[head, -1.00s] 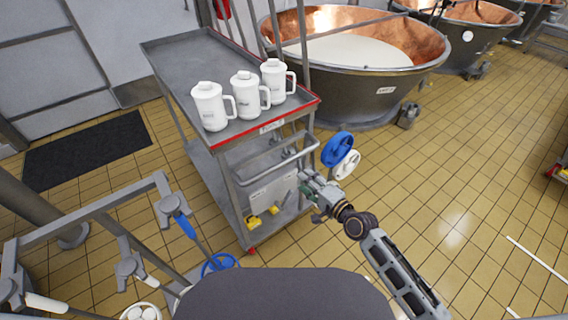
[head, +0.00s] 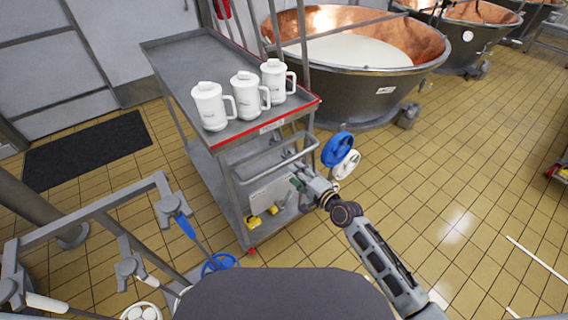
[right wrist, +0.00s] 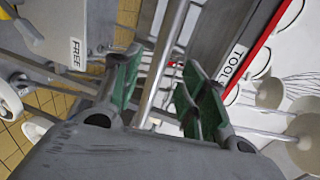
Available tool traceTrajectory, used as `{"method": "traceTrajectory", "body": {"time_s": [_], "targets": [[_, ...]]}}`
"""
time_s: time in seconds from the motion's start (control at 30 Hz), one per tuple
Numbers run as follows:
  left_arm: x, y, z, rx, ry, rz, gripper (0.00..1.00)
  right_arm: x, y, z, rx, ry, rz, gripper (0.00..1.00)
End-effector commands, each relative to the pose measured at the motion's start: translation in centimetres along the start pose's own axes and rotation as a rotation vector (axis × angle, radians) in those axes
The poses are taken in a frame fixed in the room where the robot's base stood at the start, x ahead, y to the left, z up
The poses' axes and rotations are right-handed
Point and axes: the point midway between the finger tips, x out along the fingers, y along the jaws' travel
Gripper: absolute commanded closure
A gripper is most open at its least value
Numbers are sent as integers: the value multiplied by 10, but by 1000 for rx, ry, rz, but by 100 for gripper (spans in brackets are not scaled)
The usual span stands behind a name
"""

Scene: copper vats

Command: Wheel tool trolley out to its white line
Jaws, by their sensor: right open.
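The tool trolley (head: 185,60) is a grey steel cart with a red front edge, standing left of centre in the head view. Its handle bar (head: 272,168) sticks out from the near end below the top tray; the bar also shows in the right wrist view (right wrist: 165,55). My right gripper (head: 296,178) is at the right part of the handle. In the right wrist view its green-padded fingers (right wrist: 158,85) are spread, with the bar running between them. White lines (head: 537,260) lie on the floor at the right. My left gripper is out of view.
Several white jugs (head: 246,96) stand on the trolley. A hose rack (head: 95,210) stands at left. The tiled floor at right is mostly clear.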

Motion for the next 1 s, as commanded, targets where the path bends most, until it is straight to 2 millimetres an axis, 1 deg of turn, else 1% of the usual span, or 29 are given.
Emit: {"method": "traceTrajectory", "body": {"time_s": [0.1,0.7,0.9,1.0], "targets": [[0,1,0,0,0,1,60,12,-1,0,0,1,-2,58],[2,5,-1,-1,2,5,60,67,-1,0,-1,0,-2,58],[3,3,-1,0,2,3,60,80,-1,0,0,1,-1,58],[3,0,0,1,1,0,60,84,-1,0,0,0,-1,58]]}}
